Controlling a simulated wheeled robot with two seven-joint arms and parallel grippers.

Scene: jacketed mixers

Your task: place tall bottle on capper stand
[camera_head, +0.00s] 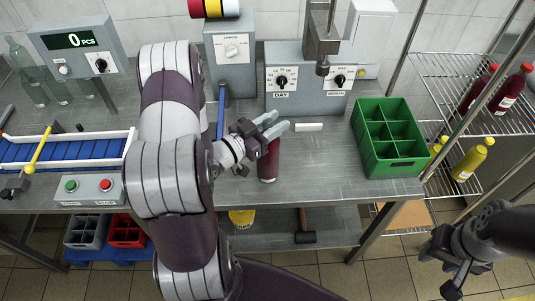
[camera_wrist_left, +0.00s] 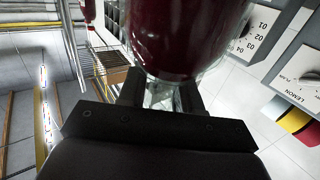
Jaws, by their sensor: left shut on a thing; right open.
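My left gripper (camera_head: 271,124) is shut on a tall dark red bottle (camera_head: 268,163). The bottle looks about upright over the front middle of the steel table; whether its base touches the table I cannot tell. In the left wrist view the bottle (camera_wrist_left: 185,38) fills the top middle, with the gripper (camera_wrist_left: 160,92) fingers at it. No part is marked as the capper stand; a grey machine with DAY and MONTH dials (camera_head: 307,92) and a metal press head (camera_head: 321,45) stands behind the bottle. My right gripper (camera_head: 455,262) is open and empty at the lower right, off the table.
A green divided crate (camera_head: 389,158) stands on the table's right. A small white block (camera_head: 308,127) lies before the dial machine. A LEMON dial machine (camera_head: 232,55) stands at the back. A blue conveyor (camera_head: 62,151) is at left. A wire rack (camera_head: 455,85) with bottles is at right.

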